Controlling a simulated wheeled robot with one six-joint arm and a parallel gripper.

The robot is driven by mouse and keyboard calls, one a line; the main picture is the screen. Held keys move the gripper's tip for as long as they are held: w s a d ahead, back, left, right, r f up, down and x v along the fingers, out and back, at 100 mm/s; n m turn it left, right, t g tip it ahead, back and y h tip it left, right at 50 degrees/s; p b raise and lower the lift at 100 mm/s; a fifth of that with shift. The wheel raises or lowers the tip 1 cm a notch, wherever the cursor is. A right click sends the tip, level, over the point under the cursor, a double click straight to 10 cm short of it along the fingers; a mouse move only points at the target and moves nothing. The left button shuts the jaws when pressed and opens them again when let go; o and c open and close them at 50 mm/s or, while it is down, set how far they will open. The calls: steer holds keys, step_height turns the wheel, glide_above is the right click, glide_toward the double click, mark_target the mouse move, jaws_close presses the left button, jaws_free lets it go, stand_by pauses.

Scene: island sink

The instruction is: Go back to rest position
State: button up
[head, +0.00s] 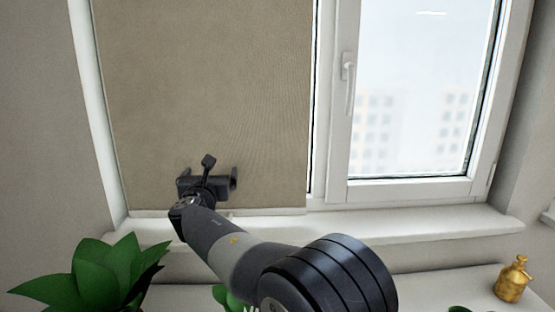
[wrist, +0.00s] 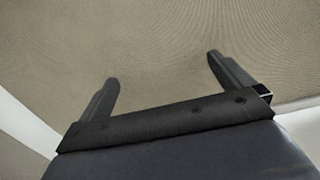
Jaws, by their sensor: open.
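My gripper (head: 207,175) is in front of the lower part of a beige roller blind (head: 205,80) in the head view. In the wrist view my gripper (wrist: 162,85) has its two dark fingers spread wide apart with nothing between them. The blind (wrist: 160,40) fills most of the wrist view beyond the fingertips. I cannot tell whether the fingertips touch it. My arm reaches from the lower middle of the head view up and left to the gripper.
A closed window (head: 410,110) with a white handle (head: 348,82) is right of the blind. A white sill (head: 420,222) runs below. A green plant (head: 95,275) stands at the lower left, a gold bottle (head: 512,280) at the lower right.

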step_height(320, 180, up, 28)
steer(key=p, duration=2.4)
steer(key=shift+r, duration=0.2)
steer(key=shift+d, duration=0.1)
